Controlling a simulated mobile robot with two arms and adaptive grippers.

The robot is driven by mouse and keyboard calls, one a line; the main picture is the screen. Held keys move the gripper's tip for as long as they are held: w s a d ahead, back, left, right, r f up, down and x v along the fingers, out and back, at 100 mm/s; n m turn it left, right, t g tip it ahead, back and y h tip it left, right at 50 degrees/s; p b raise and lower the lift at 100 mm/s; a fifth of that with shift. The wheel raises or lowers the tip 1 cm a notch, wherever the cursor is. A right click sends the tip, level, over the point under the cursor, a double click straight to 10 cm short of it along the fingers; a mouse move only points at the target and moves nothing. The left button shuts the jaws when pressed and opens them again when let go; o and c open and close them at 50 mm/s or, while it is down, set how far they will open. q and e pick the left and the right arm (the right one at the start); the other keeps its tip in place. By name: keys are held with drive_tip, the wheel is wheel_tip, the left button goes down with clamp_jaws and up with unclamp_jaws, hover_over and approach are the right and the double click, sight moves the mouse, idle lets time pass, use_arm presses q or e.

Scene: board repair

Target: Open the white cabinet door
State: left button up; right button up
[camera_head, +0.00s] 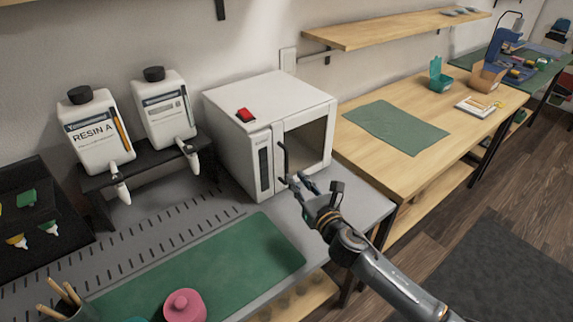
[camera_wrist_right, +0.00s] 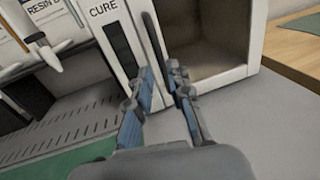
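The white cabinet (camera_head: 229,124) is a box marked CURE on the bench, with a red button (camera_head: 245,115) on top. Its front has a narrow panel with a dark strip and a large dark pane or opening (camera_head: 308,146); it also shows in the right wrist view (camera_wrist_right: 210,38). I cannot tell whether glass covers it. The black upright door handle (camera_head: 284,158) stands at its left edge. My right gripper (camera_head: 296,180) is at the handle's lower end. In the wrist view its fingers (camera_wrist_right: 161,75) sit close together around the handle (camera_wrist_right: 153,40); firm contact is unclear. My left gripper is out of view.
Two white bottles (camera_head: 90,138) stand on a black rack left of the cabinet. A green mat (camera_head: 210,270) and a pink round container (camera_head: 184,306) lie in front. A wooden table (camera_head: 370,157) adjoins on the right.

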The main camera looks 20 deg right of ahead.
sight(287, 167)
drive_tip(key=w, duration=0.4)
drive_tip(key=w+a, duration=0.1)
drive_tip(key=w, duration=0.2)
clamp_jaws()
